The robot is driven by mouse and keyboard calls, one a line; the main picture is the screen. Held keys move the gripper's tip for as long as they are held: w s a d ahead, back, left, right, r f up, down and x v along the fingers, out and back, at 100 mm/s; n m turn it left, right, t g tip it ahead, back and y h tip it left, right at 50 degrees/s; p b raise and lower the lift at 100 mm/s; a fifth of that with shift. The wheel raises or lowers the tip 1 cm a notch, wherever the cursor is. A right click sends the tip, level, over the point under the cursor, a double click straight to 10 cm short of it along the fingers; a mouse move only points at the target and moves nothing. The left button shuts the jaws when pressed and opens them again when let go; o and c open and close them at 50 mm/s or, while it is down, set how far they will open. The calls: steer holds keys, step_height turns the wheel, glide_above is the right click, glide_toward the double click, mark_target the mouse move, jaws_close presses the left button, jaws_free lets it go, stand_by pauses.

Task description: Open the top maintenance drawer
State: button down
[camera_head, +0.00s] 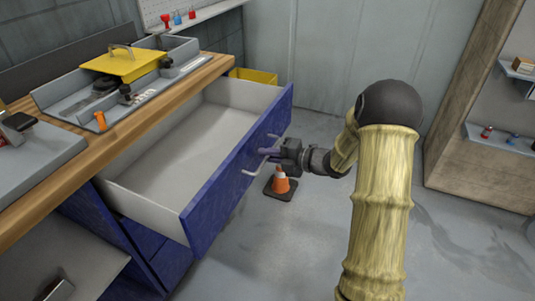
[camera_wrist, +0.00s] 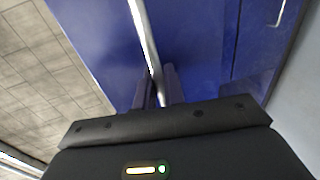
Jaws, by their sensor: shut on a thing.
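The top maintenance drawer (camera_head: 246,157) has a blue front and pale inner walls. It stands far out from the bench, and its inside looks empty. My gripper (camera_head: 273,154) is at the outer face of the drawer front, shut on its long metal handle (camera_head: 250,170). In the wrist view the handle (camera_wrist: 142,30) runs down between the two fingers of my gripper (camera_wrist: 155,90), with the blue drawer front (camera_wrist: 95,45) behind it. The fingers hide part of the handle.
Blue lower drawers (camera_head: 170,265) are below. An orange cone (camera_head: 280,180) stands on the floor under my gripper. Shelves (camera_head: 500,135) stand at the right. The floor at lower right is clear.

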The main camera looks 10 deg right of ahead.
steer(key=c, duration=1.6)
jaws_free()
steer(key=shift+a, duration=0.1)
steer(key=shift+o, duration=0.2)
steer(key=p+v, duration=0.2)
steer(key=v, duration=1.5)
steer(key=shift+d, duration=0.2)
steer(key=shift+s, duration=0.1)
